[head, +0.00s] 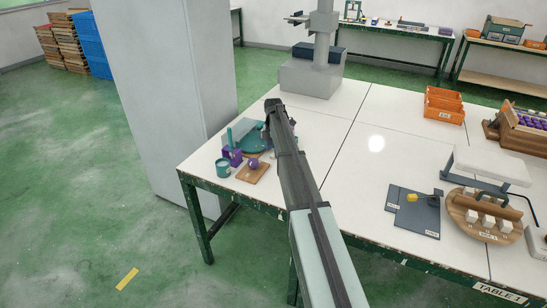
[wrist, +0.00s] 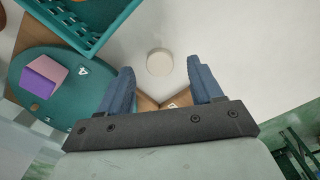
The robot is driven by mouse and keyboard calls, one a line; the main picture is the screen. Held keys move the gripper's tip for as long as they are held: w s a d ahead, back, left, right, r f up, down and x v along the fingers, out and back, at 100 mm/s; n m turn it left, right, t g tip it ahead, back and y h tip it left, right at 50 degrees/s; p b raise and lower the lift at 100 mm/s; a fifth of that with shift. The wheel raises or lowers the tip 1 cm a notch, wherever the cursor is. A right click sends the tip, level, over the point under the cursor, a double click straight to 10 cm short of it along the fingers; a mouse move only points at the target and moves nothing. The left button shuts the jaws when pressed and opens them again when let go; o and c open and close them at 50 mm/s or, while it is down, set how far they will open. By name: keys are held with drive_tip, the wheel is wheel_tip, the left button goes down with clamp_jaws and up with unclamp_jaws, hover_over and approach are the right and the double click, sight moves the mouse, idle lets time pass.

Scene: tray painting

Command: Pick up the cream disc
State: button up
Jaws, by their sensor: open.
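The cream disc (wrist: 159,62) lies flat on the white table top, in the upper middle of the wrist view. My gripper (wrist: 160,76) is open, with its two blue-grey fingers apart. In that picture the disc shows between and just beyond the fingertips, with nothing held. The height of the fingers above the table is hard to tell. In the head view my arm covers that part of the table, and I cannot make out the disc or the fingers there.
In the wrist view, a teal oval plate (wrist: 50,118) with a purple block (wrist: 44,75) lies left, below a teal basket (wrist: 108,28). A wooden piece (wrist: 147,103) shows between the fingers. In the head view, orange bins (head: 444,105) stand right; the table's middle is clear.

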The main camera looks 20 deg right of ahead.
drive_tip(key=shift+f, duration=0.9)
drive_tip(key=shift+c, duration=0.4)
drive_tip(key=c, duration=1)
drive_tip(key=shift+r, duration=0.15)
